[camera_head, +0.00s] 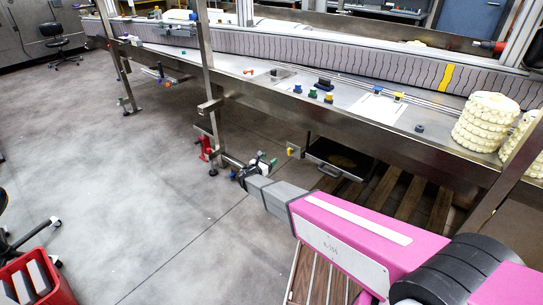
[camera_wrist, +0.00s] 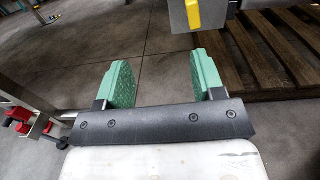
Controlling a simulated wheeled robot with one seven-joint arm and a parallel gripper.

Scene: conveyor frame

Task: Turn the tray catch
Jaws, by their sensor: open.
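The tray catch (camera_head: 291,152) shows as a small yellow piece on a grey plate below the conveyor. In the wrist view the yellow catch (camera_wrist: 194,14) sits on a grey block at the top edge, partly cut off. The black tray (camera_head: 345,172) with a grey handle is just right of it, under the conveyor frame. My gripper (camera_head: 264,162) is to the left of the catch in the head view, apart from it. In the wrist view my gripper (camera_wrist: 160,84) has two green fingers spread apart, with only floor between them. The catch lies beyond the right finger.
A metal conveyor leg (camera_head: 207,85) stands left of my gripper. Red clamp-like parts (camera_head: 205,148) are near its base, and also at left in the wrist view (camera_wrist: 22,128). Wooden pallet slats (camera_head: 410,200) lie below the tray. Floor at left is open.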

